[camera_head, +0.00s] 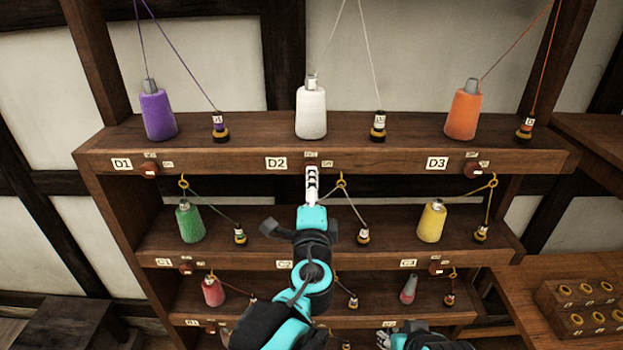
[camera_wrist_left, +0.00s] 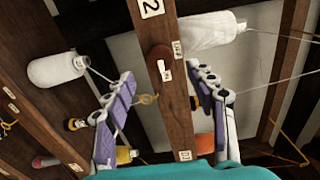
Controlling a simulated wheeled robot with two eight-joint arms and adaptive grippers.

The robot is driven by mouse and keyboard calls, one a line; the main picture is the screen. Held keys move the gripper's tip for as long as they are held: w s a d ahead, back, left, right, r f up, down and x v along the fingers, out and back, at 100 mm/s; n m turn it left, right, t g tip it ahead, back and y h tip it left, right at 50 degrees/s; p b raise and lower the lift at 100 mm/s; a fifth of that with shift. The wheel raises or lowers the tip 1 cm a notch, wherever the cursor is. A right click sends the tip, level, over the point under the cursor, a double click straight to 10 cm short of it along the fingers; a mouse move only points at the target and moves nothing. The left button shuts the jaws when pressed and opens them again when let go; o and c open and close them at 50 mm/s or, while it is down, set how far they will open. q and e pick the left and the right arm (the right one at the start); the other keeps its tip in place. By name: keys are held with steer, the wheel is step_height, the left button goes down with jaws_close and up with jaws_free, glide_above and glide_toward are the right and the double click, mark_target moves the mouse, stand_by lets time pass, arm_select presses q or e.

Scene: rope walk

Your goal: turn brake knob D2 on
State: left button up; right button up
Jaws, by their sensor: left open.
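Brake knob D2 (camera_wrist_left: 160,57) is a dark red-brown round knob on the front of the wooden rail. Small labels sit beside it, and the D2 plate (camera_head: 276,163) is to its left in the head view. My left gripper (camera_head: 312,180) is in front of the knob and hides most of it in the head view. In the left wrist view, its open fingers (camera_wrist_left: 160,76) stand apart on either side of the rail, with the knob visible between and beyond the tips. Contact cannot be seen. My right gripper (camera_head: 386,339) is partly visible at the bottom edge; its jaw state is unclear.
Knobs D1 (camera_head: 150,170) and D3 (camera_head: 473,170) share the rail. A white bobbin (camera_head: 311,110) with a cord stands above D2. A yellow hook (camera_head: 341,184) with cords hangs close right of my left gripper. More bobbins and weights fill the lower shelves.

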arm_select(q)
steer(key=s, duration=0.7)
steer(key=shift+w, duration=0.1)
steer(key=s+a+f+n+g+y+b, duration=0.25)
steer(key=a+f+n+b, duration=0.4)
steer(key=f, duration=0.75)
steer(key=s+a+f+n+g+y+b, duration=0.1)
steer(key=s+a+f+n+g+b, duration=0.25)
steer(key=a+f+b, duration=0.65)
steer(key=s+f+n+g+h+b, duration=0.1)
steer(key=s+f+n+b, duration=0.3)
steer(key=f, duration=0.8)
steer(key=s+a+f+n+g+h+b, duration=0.1)
steer(key=s+f+n+g+b, duration=0.3)
steer(key=f, duration=0.7)
steer(key=shift+s+a+f+h+b, duration=0.25)
steer(key=shift+s+f+h+b, duration=0.1)
steer(key=shift+s+h+b, duration=0.4)
